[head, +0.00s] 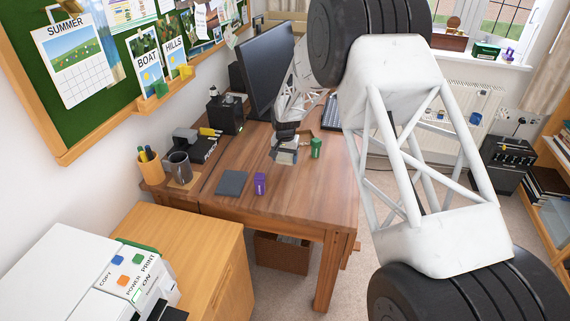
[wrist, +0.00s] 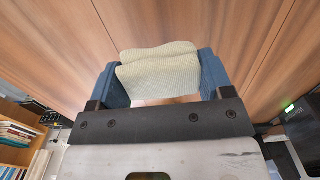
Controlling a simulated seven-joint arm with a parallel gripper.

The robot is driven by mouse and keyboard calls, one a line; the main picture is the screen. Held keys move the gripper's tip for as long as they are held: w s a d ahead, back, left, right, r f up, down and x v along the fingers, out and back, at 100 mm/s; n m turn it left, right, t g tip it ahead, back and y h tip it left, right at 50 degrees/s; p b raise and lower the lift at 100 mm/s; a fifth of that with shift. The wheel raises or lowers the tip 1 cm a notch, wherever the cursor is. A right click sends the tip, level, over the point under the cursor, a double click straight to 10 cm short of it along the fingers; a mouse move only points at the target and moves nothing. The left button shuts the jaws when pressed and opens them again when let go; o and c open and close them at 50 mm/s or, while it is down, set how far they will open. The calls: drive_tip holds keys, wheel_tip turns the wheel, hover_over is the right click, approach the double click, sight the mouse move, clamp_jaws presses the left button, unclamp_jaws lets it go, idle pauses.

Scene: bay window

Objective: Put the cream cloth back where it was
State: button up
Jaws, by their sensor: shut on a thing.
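The cream cloth (wrist: 158,72) is a pale, ribbed, folded piece held between the two blue fingers of my gripper (wrist: 156,82) in the wrist view. In the head view my gripper (head: 286,151) hangs over the middle of the brown wooden desk (head: 305,188), in front of the monitor. There the cloth (head: 285,156) shows as a small pale patch at the fingertips. Bare desk wood fills the background beyond the cloth in the wrist view. I cannot tell how far the cloth is above the desk or whether it touches it.
A dark grey flat square (head: 232,183) and a purple object (head: 259,184) are on the desk's near left. A green object (head: 316,148) stands right of my gripper. A grey mug (head: 180,167) and pen pot (head: 151,168) stand at the left. The front right desktop is clear.

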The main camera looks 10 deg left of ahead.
sight(285, 168)
drive_tip(key=shift+w+a, duration=0.1)
drive_tip(key=shift+w, duration=0.1)
drive_tip(key=shift+f, duration=1.8)
drive_tip(key=shift+f, duration=0.15)
drive_tip(key=o, duration=1)
drive_tip(key=shift+o, duration=0.2)
drive_tip(key=shift+r, duration=0.2)
wheel_tip(285, 168, up, 12)
